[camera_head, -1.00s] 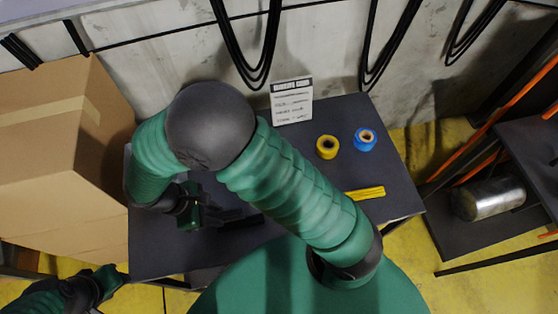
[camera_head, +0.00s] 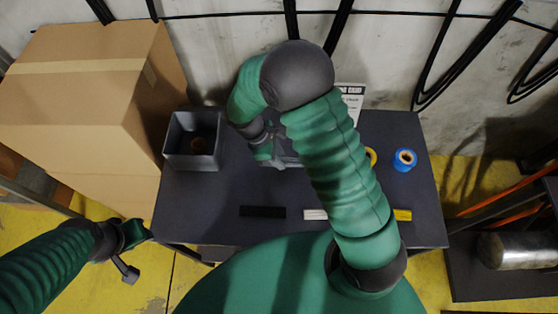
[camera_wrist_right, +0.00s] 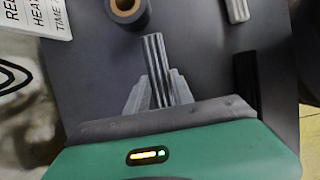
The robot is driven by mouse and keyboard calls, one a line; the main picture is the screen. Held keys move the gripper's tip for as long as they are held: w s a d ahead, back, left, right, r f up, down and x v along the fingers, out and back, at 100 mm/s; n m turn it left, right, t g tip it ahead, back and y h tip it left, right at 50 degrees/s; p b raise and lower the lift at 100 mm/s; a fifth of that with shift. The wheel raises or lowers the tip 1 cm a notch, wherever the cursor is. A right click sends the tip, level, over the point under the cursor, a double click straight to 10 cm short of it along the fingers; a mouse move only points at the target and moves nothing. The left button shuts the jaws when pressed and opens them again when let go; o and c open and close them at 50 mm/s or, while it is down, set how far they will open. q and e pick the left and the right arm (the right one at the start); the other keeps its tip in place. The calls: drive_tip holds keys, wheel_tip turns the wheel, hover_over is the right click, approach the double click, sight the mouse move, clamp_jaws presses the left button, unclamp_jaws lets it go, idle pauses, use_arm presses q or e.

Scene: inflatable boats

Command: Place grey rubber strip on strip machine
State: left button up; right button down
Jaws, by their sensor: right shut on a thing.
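My right gripper (camera_wrist_right: 155,92) is shut on a ribbed grey rubber strip (camera_wrist_right: 154,52), which sticks out past the fingertips over the dark table. In the head view the right gripper (camera_head: 284,160) is above the left-middle of the table, partly hidden by my own arm. My left gripper (camera_head: 130,250) hangs off the table's left front corner; its jaws are too small to read. I cannot make out a strip machine for certain in either view.
The dark table (camera_head: 205,205) bears a grey open box (camera_head: 178,160) with a roll inside, a black strip (camera_head: 262,211), a white strip (camera_head: 315,214), a yellow strip (camera_head: 402,214) and a blue roll (camera_head: 404,160). A dark roll (camera_wrist_right: 128,12) lies beyond the held strip. A cardboard box (camera_head: 85,90) stands left.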

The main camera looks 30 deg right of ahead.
wheel_tip(320, 180, down, 3)
drive_tip(key=shift+f, duration=0.2)
drive_tip(key=shift+a+f, duration=0.1)
drive_tip(key=c, duration=1.1)
unclamp_jaws()
